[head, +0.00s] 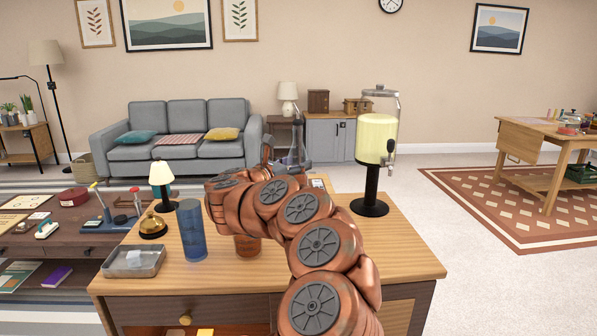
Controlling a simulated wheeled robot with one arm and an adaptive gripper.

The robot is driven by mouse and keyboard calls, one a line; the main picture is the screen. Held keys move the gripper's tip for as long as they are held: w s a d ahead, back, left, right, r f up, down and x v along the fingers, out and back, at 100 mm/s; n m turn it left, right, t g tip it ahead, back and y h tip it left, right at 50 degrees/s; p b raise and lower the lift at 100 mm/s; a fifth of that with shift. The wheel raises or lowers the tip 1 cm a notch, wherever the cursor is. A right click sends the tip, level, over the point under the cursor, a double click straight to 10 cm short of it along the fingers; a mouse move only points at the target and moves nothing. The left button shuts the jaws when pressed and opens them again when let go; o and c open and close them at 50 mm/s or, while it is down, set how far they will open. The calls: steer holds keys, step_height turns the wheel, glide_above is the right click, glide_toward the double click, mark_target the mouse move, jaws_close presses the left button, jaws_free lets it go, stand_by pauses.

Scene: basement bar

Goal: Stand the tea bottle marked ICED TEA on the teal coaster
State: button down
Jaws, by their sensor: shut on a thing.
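My copper-coloured arm reaches over the wooden bar counter (405,262), and my gripper (290,158) shows small and grey at its far end, near the counter's back edge. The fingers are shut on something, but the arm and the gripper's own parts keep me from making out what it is. I cannot pick out a tea bottle marked ICED TEA or read any such label. No teal coaster shows; the arm covers much of the middle and back of the counter.
On the counter are a drink dispenser (378,140), a blue tumbler (192,232), a copper cup (247,246) partly behind my arm, a brass bell (153,226), a small lamp (161,174) and a metal tray (118,265). The counter's right front is clear.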

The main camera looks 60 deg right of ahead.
mark_target(299, 160)
steer(key=shift+w+d+f, duration=0.1)
steer(key=shift+w+d, duration=0.2)
steer(key=shift+d, duration=0.55)
steer(key=shift+w+d+f, duration=0.1)
steer(key=shift+w+d, duration=0.2)
steer(key=shift+d, duration=0.55)
steer(key=shift+f, duration=1.75)
steer(key=shift+c, duration=1.4)
jaws_free()
steer(key=w+a, duration=0.1)
steer(key=a, duration=1.1)
